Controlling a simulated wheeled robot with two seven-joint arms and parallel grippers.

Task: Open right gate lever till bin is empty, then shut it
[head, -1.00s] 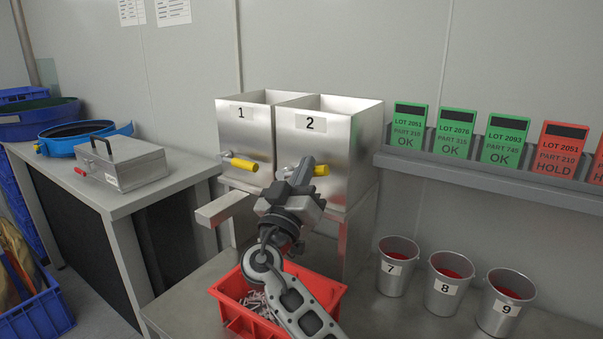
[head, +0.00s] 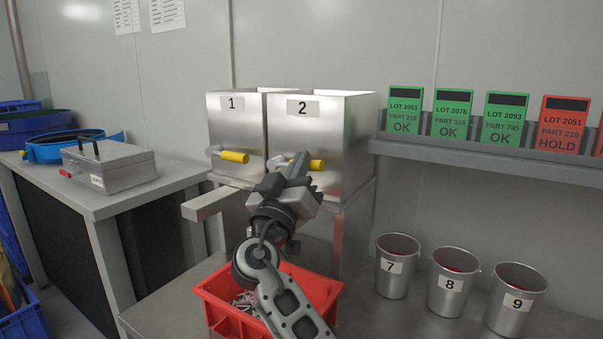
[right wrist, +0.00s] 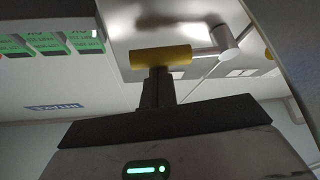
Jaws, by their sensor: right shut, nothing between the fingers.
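Two steel bins stand side by side, bin 1 (head: 236,128) on the left and bin 2 (head: 320,135) on the right. The right gate lever (head: 317,164), with a yellow grip, sticks out about level to the right on the front of bin 2. It also shows in the right wrist view (right wrist: 160,56). My right gripper (head: 300,167) is shut and empty, with its fingertips at the yellow grip; in the right wrist view they overlap its lower edge. I cannot tell whether they touch it. The inside of bin 2 is hidden. My left gripper is out of view.
The left lever (head: 235,156) on bin 1 is also about level. A red crate (head: 322,284) with small metal parts sits below my right arm. Buckets 7 (head: 396,282), 8 (head: 449,298) and 9 (head: 511,318) stand at right. A card shelf (head: 480,152) runs above them.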

